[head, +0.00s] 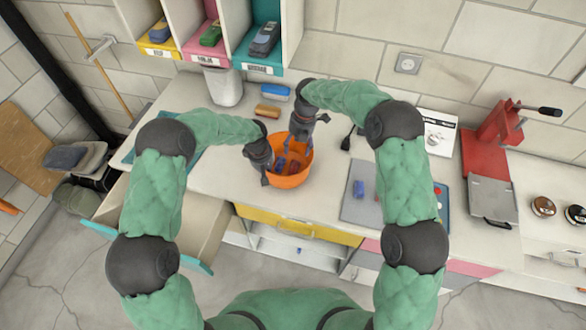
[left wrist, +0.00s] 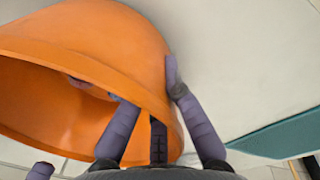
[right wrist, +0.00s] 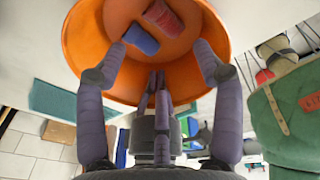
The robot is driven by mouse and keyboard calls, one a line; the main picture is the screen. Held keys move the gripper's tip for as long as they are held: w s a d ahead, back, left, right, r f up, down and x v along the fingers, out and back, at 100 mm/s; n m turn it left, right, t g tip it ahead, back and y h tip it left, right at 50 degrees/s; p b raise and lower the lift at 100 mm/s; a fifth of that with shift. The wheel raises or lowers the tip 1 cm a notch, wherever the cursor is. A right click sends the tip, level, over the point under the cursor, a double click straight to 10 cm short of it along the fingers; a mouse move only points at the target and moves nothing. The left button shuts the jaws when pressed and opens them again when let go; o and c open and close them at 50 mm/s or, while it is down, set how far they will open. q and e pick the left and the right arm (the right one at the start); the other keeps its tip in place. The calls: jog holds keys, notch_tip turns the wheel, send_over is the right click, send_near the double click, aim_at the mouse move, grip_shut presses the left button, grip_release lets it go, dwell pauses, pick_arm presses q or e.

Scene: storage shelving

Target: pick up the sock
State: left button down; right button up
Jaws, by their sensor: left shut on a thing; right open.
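An orange bowl (head: 289,183) stands on the white counter and also fills much of the left wrist view (left wrist: 120,45). A blue piece (right wrist: 141,40) and a red piece (right wrist: 163,18) lie inside it; I cannot tell whether either is a sock. My left gripper (head: 263,177) is shut on the bowl's wall at its left side, with fingers on both sides of the wall. My right gripper (head: 299,147) is open over the bowl's far side. Its spread fingers reach toward the bowl's inside in the right wrist view (right wrist: 160,58), with nothing between them.
A white bin (head: 223,87) and colored blocks (head: 268,110) stand behind the bowl. Cubbies with shoe-like items (head: 264,40) are above. A drawer (head: 190,225) stands open at left.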

aim_at(292, 165)
jog(key=f, duration=0.4)
jog(key=a+f+n, duration=0.1)
jog(key=f, duration=0.2)
jog(key=a+f+n, duration=0.1)
jog(key=f, duration=0.3)
jog(key=shift+s+f, duration=0.2)
jog(key=shift+f, duration=0.1)
jog(key=shift+d, duration=0.1)
jog(key=shift+c, duration=0.3)
jog(key=c, duration=0.7)
